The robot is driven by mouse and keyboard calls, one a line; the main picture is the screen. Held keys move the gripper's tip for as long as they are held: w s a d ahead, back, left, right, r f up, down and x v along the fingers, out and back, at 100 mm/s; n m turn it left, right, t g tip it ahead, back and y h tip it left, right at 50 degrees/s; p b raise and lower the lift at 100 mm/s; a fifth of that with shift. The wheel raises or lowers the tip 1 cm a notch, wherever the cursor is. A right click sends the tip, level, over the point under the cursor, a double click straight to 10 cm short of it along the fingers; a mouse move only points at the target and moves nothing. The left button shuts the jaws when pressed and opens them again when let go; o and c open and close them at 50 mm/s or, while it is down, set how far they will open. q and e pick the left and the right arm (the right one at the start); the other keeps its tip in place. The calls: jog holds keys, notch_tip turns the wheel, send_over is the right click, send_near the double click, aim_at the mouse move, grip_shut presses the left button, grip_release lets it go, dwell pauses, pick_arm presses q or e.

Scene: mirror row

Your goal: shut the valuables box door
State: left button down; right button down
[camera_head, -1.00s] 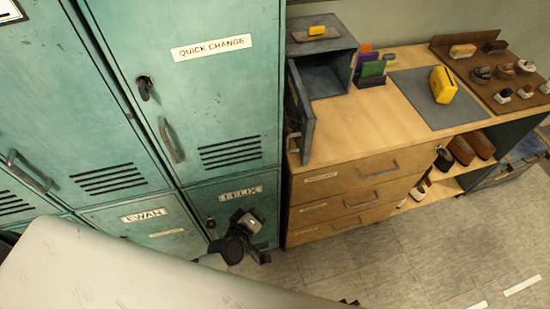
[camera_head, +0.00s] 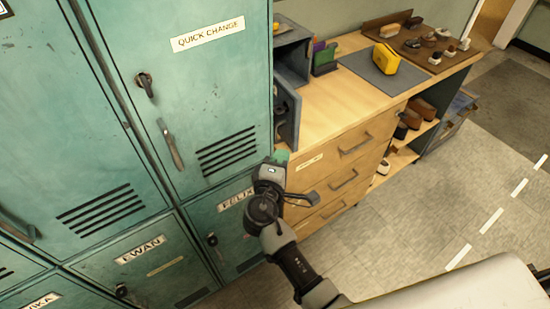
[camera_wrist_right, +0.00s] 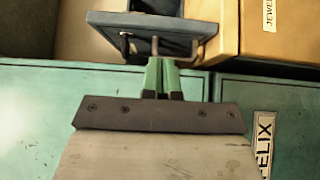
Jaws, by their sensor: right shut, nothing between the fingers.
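The valuables box (camera_head: 294,62) is a grey box at the left end of the wooden cabinet top, partly hidden by the lockers. Its grey door (camera_head: 288,120) stands open, sticking out past the cabinet's front edge. My right gripper (camera_head: 280,157) has green fingertips and is just below the door in the head view. In the right wrist view the shut, empty fingertips (camera_wrist_right: 162,72) are close to the door (camera_wrist_right: 135,20) and its bar handle (camera_wrist_right: 179,43). I cannot tell whether they touch. My left gripper is not in view.
Teal lockers (camera_head: 190,90) stand close on the left. The wooden drawer cabinet (camera_head: 322,168) carries a grey mat (camera_head: 368,72) with a yellow item (camera_head: 386,58) and a brush board (camera_head: 410,45). The tiled floor (camera_head: 430,195) at the right is clear.

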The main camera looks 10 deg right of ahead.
aim_at(292, 129)
jog(key=p+x, duration=0.1)
jog(key=x, duration=0.5)
jog(key=shift+r, duration=0.1)
jog(key=shift+w+d+p, duration=0.3)
jog(key=shift+w+d, duration=0.05)
jog(key=shift+w, duration=0.25)
